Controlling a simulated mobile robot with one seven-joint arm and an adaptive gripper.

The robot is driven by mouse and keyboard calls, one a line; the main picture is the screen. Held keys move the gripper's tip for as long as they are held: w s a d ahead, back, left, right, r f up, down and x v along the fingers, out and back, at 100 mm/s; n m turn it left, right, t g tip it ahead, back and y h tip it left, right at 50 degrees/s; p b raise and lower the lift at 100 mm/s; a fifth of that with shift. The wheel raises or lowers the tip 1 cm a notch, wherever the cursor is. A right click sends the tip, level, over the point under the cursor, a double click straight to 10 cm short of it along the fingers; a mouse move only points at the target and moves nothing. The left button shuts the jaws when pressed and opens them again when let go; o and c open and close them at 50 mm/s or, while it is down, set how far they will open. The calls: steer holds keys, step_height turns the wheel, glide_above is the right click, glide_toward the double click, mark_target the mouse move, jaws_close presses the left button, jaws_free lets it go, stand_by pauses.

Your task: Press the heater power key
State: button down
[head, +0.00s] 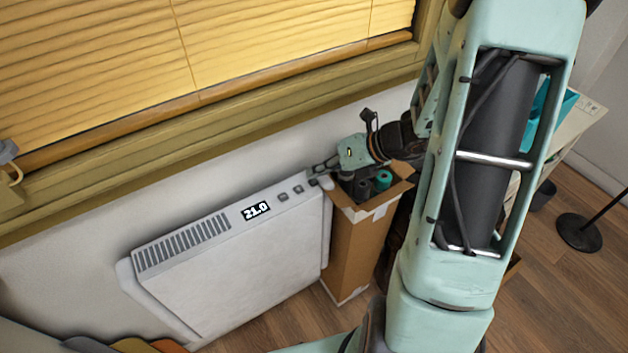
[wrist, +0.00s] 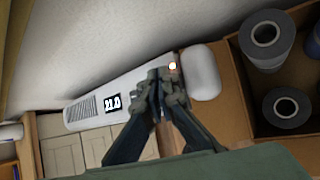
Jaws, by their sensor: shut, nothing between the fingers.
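The white heater (head: 230,275) is mounted on the wall under the window, and its display (head: 256,210) reads 21.0. Two grey keys (head: 290,193) show to the right of the display. My gripper (head: 316,174) is shut and empty at the right end of the heater's top panel. In the wrist view the shut fingertips (wrist: 160,73) are over the heater's right end and hide part of its panel. A small lit white-orange spot (wrist: 172,66) shows just beyond the fingertips. I cannot tell whether the fingertips touch the panel.
A tall open cardboard box (head: 352,245) holding dark and teal rolls stands just right of the heater, close to my gripper. The window sill (head: 220,130) runs above. A black stand (head: 580,232) is on the floor at the right.

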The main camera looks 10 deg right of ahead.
mark_target(317, 182)
stand_by(0.4)
steer(key=shift+f+b, duration=0.3)
steer(key=shift+f, duration=0.15)
steer(key=shift+f, duration=0.15)
stand_by(0.3)
steer(key=shift+r+p, duration=0.55)
steer(key=shift+r, duration=0.05)
steer(key=shift+r, duration=0.1)
step_height(317, 182, up, 6)
steer(key=p, duration=0.6)
stand_by(0.4)
